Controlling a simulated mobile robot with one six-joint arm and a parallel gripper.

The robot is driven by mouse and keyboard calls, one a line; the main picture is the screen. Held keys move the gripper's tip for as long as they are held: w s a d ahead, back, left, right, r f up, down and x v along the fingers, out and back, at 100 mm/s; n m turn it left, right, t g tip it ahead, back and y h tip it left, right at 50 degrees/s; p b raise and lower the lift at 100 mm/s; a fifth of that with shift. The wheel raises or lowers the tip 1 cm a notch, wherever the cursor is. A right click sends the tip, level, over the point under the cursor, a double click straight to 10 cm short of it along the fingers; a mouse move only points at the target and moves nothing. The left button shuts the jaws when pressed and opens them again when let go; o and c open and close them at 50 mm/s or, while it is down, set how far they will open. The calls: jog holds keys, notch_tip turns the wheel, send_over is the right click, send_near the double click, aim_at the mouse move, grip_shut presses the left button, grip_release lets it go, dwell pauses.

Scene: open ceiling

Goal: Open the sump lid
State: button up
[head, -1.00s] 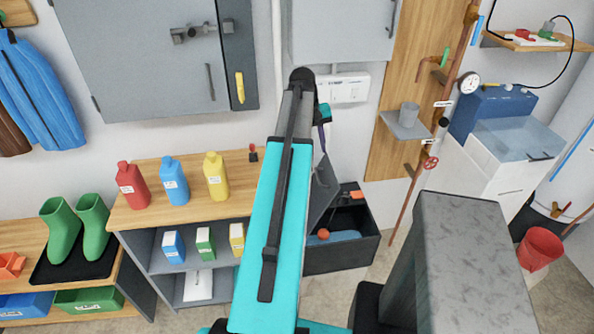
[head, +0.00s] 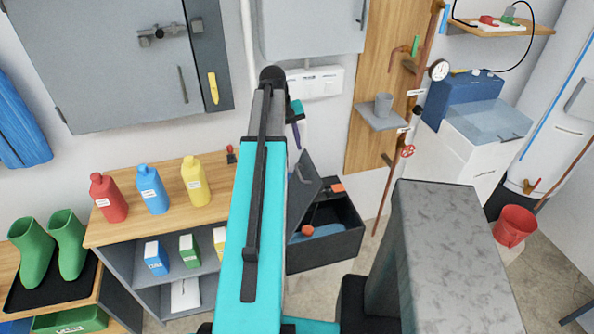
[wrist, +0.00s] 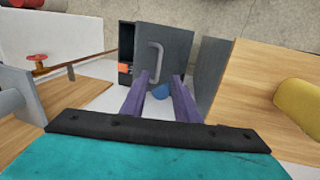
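The sump is a dark box (head: 335,251) on the floor, with blue and an orange ball (head: 307,230) inside. Its dark grey lid (head: 304,184) stands tilted up at the box's left side in the head view, leaving part of the box uncovered. In the wrist view the lid (wrist: 180,45) shows a grey bar handle (wrist: 156,62). My gripper (wrist: 162,78) has two purple fingers, apart and empty, pointing toward the lid near the handle's lower end. Contact with the lid cannot be told. In the head view my gripper (head: 296,133) hangs above the lid, partly hidden by my arm.
A wooden-topped shelf unit (head: 215,213) with red, blue and yellow bottles stands left of the sump. A wall shelf (head: 380,117) with a grey cup and copper pipes with a red valve (head: 407,151) are to the right. A red bucket (head: 514,226) is on the floor.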

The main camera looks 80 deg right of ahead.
aim_at(299, 175)
jog(key=shift+s+d+f+b, duration=0.15)
jog(key=shift+s+f+b, duration=0.25)
jog(key=shift+f+b, duration=1.3)
jog(key=shift+s+d+f+b, duration=0.3)
jog(key=shift+f+b, duration=0.75)
jog(key=shift+f, duration=1.4)
jog(key=shift+s+d+f+b, duration=0.1)
jog(key=shift+s+f+b, duration=0.35)
jog(key=shift+f+b, duration=1.25)
jog(key=shift+f+p, duration=0.35)
grip_shut()
